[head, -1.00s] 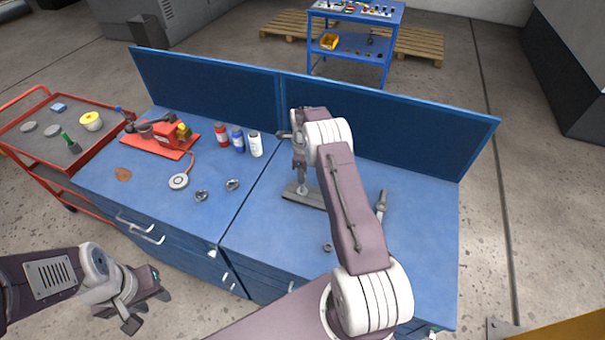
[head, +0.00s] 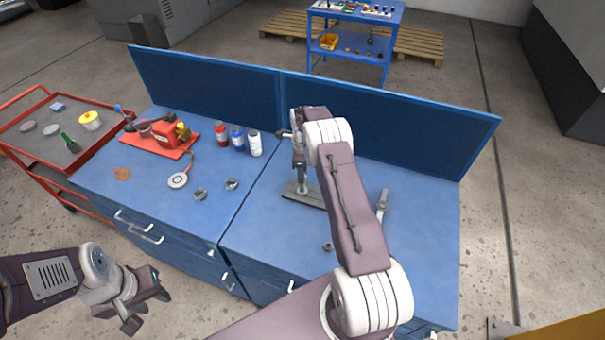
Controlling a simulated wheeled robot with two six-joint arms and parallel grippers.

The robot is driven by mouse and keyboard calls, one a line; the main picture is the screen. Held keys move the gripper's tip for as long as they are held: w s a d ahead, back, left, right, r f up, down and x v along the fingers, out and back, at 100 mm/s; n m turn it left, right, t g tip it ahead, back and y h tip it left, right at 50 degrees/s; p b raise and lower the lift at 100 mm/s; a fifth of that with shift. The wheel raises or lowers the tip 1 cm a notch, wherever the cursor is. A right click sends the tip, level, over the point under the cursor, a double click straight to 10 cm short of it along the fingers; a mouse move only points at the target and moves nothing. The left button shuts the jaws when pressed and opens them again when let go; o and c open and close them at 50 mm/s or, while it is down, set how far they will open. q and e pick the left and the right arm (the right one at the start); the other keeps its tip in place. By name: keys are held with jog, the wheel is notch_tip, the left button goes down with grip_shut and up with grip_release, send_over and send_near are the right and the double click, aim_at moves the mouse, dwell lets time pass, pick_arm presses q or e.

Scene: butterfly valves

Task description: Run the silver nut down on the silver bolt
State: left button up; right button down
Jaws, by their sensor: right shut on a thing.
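My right gripper (head: 300,165) points down over a grey metal stand (head: 304,196) on the blue workbench. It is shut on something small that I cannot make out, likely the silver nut. My own wrist and forearm hide the fingertips and most of the stand's upper part, so the silver bolt cannot be made out. My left gripper (head: 147,308) is open and empty, low in front of the bench at the lower left.
Two small grey metal parts (head: 201,195) lie on the left bench half. A small dark ring (head: 327,247) and a grey tool (head: 382,205) lie right of the stand. A blue panel (head: 210,88) closes the back.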

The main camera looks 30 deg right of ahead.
jog(key=shift+f+b, duration=0.75)
jog(key=shift+b, duration=0.15)
dwell(1.3)
jog(key=m, duration=0.4)
jog(key=shift+b, duration=0.3)
jog(key=m, duration=0.4)
jog(key=shift+m, duration=1.3)
jog(key=shift+r+m, duration=0.2)
jog(key=shift+m, duration=0.4)
jog(key=shift+f, duration=0.1)
jog(key=c, duration=1.4)
grip_release()
